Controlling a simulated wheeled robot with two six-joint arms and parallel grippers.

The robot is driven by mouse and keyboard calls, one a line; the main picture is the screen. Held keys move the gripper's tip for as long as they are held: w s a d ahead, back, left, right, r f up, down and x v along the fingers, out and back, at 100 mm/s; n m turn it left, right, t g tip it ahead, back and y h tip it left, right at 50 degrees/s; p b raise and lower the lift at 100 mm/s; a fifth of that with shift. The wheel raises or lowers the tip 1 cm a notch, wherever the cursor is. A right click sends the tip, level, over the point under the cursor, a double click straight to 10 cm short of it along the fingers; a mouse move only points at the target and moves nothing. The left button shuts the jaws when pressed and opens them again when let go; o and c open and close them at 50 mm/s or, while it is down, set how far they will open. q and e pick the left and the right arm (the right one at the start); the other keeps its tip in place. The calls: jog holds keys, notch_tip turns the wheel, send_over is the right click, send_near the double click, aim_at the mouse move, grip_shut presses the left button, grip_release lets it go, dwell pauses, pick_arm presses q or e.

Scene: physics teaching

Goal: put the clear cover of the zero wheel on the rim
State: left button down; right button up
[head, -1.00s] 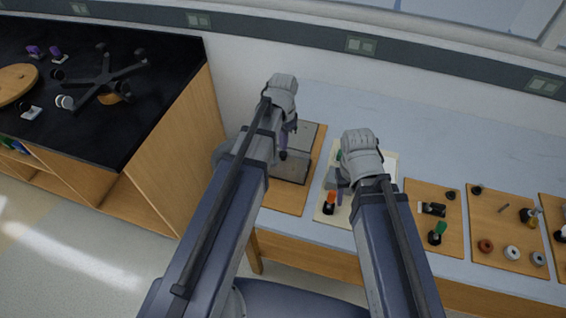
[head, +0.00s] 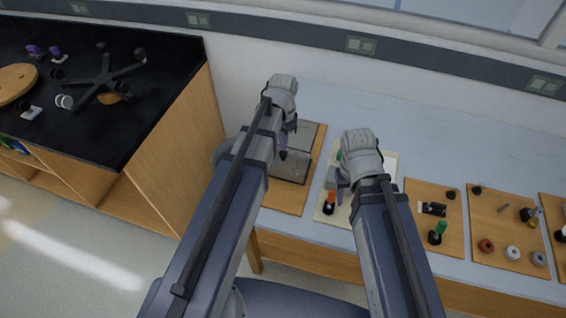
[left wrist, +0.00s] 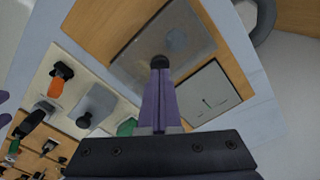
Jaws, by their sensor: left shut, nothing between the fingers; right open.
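My left gripper (head: 285,152) is shut and empty over a wooden board near the table's left end. Its purple fingers with a dark tip (left wrist: 160,62) show in the left wrist view, overlapping a see-through grey square plate (left wrist: 142,40). I cannot tell whether the tip touches it. This plate (head: 291,168), perhaps the clear cover, is the nearer of two in the head view. A grey square plate with thin dark marks (left wrist: 208,92) is beside it, the farther one in the head view (head: 309,134). My right gripper (head: 338,184) is open over a pale mat. I cannot single out the zero wheel or its rim.
The pale mat (head: 384,162) holds an orange-handled piece (head: 329,203), a green piece (left wrist: 127,127) and a grey block (left wrist: 95,104). Boards with small parts (head: 506,228) lie to the right. The table's back is clear. A black-topped bench (head: 150,100) stands left.

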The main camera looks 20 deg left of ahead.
pick_arm(q)
jog(key=shift+f+b, duration=1.1)
jog(key=shift+f, duration=0.05)
jog(key=shift+s, duration=0.1)
jog(key=shift+r, duration=0.1)
jog(key=shift+r+p, duration=0.65)
jog(key=shift+p, duration=0.15)
notch_tip(320, 180, up, 4)
jog(key=p, duration=0.3)
jog(key=shift+f+p, duration=0.15)
jog(key=shift+p, duration=0.15)
jog(key=shift+f, duration=0.1)
